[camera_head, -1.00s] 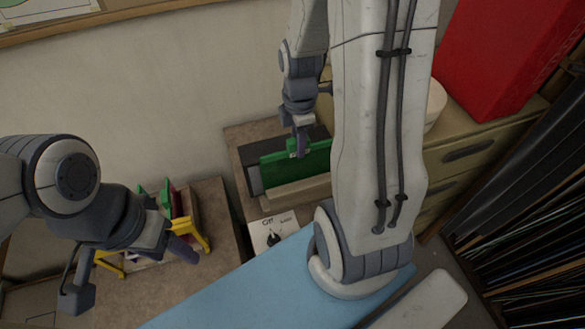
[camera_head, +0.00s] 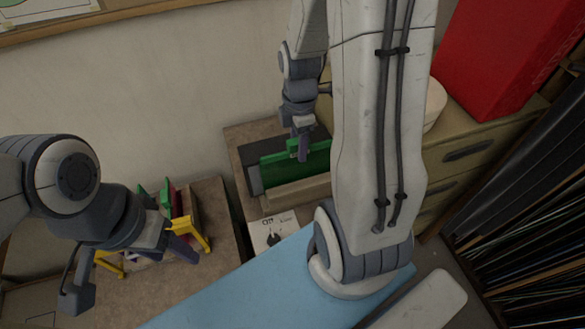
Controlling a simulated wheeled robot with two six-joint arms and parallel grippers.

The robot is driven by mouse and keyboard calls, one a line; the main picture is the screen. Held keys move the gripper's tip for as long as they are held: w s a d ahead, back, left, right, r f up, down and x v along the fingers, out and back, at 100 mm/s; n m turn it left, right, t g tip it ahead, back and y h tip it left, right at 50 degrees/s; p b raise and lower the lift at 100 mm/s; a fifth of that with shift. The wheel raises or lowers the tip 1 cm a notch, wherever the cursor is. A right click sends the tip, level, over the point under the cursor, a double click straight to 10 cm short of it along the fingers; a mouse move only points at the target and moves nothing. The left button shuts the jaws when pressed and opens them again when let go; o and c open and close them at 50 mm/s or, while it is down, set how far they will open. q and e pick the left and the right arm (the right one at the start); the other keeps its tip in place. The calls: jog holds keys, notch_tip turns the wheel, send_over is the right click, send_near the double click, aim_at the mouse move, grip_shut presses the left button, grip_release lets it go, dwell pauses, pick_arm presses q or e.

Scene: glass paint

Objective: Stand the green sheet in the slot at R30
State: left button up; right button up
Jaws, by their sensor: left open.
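The green sheet (camera_head: 282,174) stands upright in a block with a pale front (camera_head: 300,192) and a dark back part. A small green tab rises at its top edge. My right gripper (camera_head: 303,154) points down at this tab and appears shut on the sheet; the contact is small and partly hidden. The sheet's right end and lower edge are hidden by my arm and the block. My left gripper (camera_head: 184,248) is open at the lower left, close to a yellow rack (camera_head: 192,233), away from the green sheet.
The yellow rack holds red and green pieces (camera_head: 170,197) on a brown surface. A white card with print (camera_head: 270,232) lies in front of the block. A blue surface (camera_head: 240,290) fills the front. A red box (camera_head: 505,55) stands on a drawer cabinet (camera_head: 460,155) at right.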

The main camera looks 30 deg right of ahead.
dwell(0.3)
notch_tip(320, 180, up, 7)
jog(key=p, duration=0.6)
jog(key=shift+p, duration=0.4)
